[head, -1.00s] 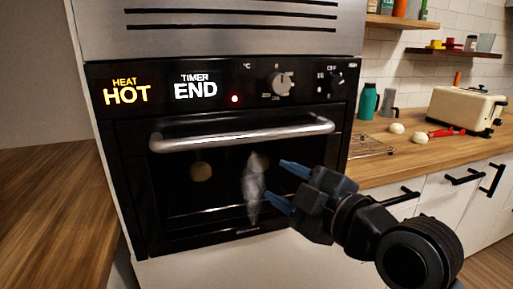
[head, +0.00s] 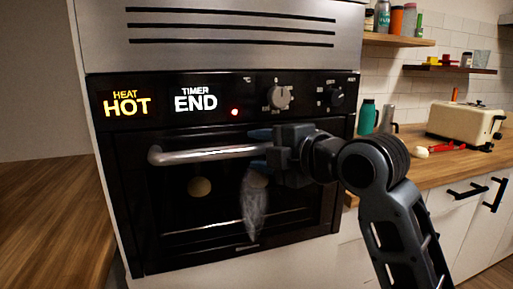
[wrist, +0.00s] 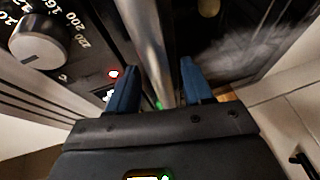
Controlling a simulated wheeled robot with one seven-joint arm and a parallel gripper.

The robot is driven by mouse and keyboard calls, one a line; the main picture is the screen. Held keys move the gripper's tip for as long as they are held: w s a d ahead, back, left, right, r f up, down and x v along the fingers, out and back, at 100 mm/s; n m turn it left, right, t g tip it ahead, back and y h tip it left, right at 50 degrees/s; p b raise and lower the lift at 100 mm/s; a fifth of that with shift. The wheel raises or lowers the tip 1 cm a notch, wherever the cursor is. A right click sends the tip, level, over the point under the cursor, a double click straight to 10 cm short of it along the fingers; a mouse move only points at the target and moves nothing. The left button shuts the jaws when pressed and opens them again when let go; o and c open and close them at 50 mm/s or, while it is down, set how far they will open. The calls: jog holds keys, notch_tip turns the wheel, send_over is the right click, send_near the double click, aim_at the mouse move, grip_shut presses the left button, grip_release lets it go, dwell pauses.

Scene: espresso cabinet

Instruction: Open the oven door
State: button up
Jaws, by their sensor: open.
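The black oven door (head: 165,245) appears shut, with a silver horizontal bar handle (head: 205,154) across its top. My gripper (head: 257,149) is open at the right part of this handle, its blue fingers pointing left. In the wrist view the handle bar (wrist: 150,40) runs between the two spread fingers of my gripper (wrist: 157,76). I cannot tell whether either finger touches the bar. My gripper and arm hide the handle's right end and part of the door.
The control panel (head: 220,100) above the door reads HOT and END, with a red light and knobs. Smoke or steam (head: 254,210) shows before the window. A pale round item (head: 200,187) is behind the glass. A wooden counter with a toaster (head: 465,122) is right.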

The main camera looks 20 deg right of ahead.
jog(key=shift+x, duration=0.8)
jog(key=shift+c, duration=0.4)
grip_shut()
